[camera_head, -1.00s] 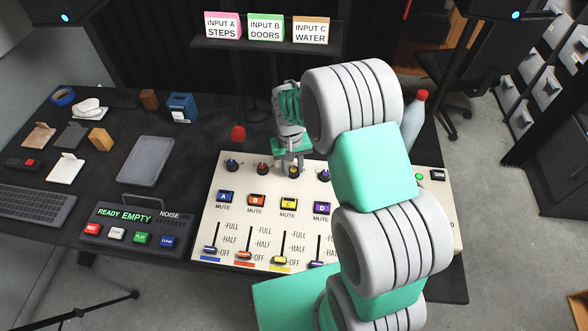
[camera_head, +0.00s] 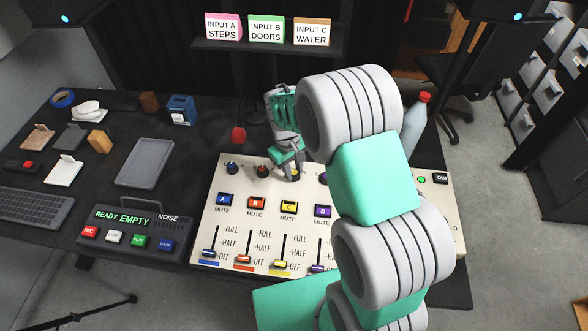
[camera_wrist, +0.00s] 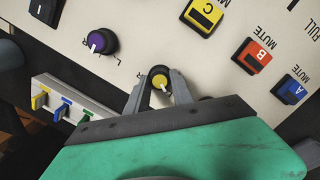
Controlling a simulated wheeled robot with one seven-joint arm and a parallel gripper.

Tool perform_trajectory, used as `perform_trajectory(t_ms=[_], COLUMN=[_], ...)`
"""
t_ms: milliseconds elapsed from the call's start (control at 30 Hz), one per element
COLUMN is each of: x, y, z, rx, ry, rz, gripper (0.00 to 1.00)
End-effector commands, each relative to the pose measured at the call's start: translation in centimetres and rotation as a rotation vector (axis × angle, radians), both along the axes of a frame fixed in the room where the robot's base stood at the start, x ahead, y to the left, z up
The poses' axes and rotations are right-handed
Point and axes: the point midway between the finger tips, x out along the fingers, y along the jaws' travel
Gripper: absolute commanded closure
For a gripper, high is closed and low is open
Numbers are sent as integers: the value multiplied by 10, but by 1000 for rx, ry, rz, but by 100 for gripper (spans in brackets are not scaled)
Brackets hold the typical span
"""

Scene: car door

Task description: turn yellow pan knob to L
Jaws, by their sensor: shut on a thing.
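The yellow pan knob (camera_wrist: 160,82) is a dark round knob with a yellow cap and a pale pointer line. In the wrist view it sits between the two fingers of my gripper (camera_wrist: 160,88), which are closed on its sides. Its pointer slants to the lower right in that view. Small panel lettering lies near it, but I cannot clearly read which mark it points to. In the head view my gripper (camera_head: 290,172) is tilted over the knob row, and the knob (camera_head: 295,177) is mostly covered by the fingers.
The purple knob (camera_wrist: 102,41) is beside it in the wrist view. Blue (camera_head: 232,167) and red (camera_head: 262,170) knobs sit to the left in the head view. Mute buttons (camera_head: 257,203) and sliders (camera_head: 244,259) lie nearer on the cream panel (camera_head: 215,185).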

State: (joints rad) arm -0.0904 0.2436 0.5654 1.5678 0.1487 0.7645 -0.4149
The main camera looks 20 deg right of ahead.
Motion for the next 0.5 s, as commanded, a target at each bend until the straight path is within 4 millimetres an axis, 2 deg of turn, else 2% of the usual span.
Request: perform_trajectory(t_ms=[200,233,500], x=[0,0,0], y=[0,0,0], z=[0,0,0], rx=[0,0,0], ry=[-1,-1,-1], rz=[0,0,-1], gripper=[100,70,50])
